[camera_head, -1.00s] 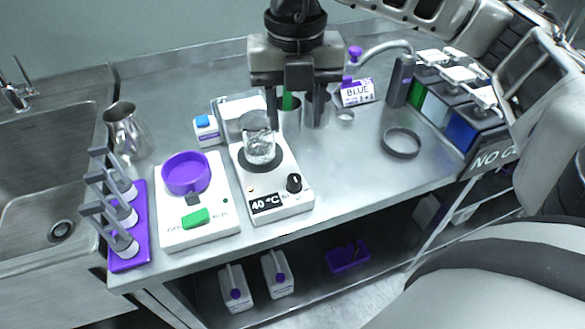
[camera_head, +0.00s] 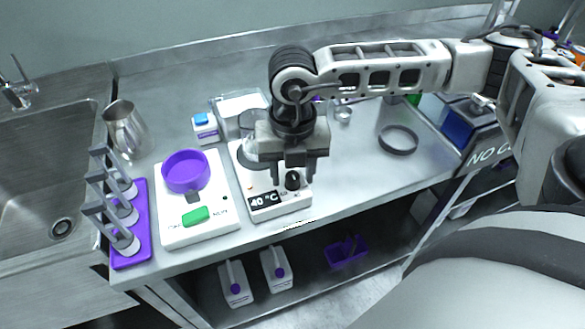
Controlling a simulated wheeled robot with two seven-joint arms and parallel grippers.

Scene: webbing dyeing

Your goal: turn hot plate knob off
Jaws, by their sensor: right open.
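The white hot plate (camera_head: 279,205) stands near the front edge of the steel table, with a "40 °C" display on its front. Its black knob (camera_head: 292,180) is at the front right corner of the hot plate. My right gripper (camera_head: 294,181) points down over the front of the hot plate, with its open fingers on either side of the knob. I cannot tell whether the fingers touch the knob. A glass beaker (camera_head: 250,150) on the plate is mostly hidden behind the gripper. My left gripper is not in view.
A white scale (camera_head: 170,231) with a purple dish (camera_head: 186,171) stands left of the hot plate. A purple pipette rack (camera_head: 130,259) and a metal pitcher (camera_head: 124,129) are further left. A dark ring (camera_head: 398,140) lies to the right, with clear table around it.

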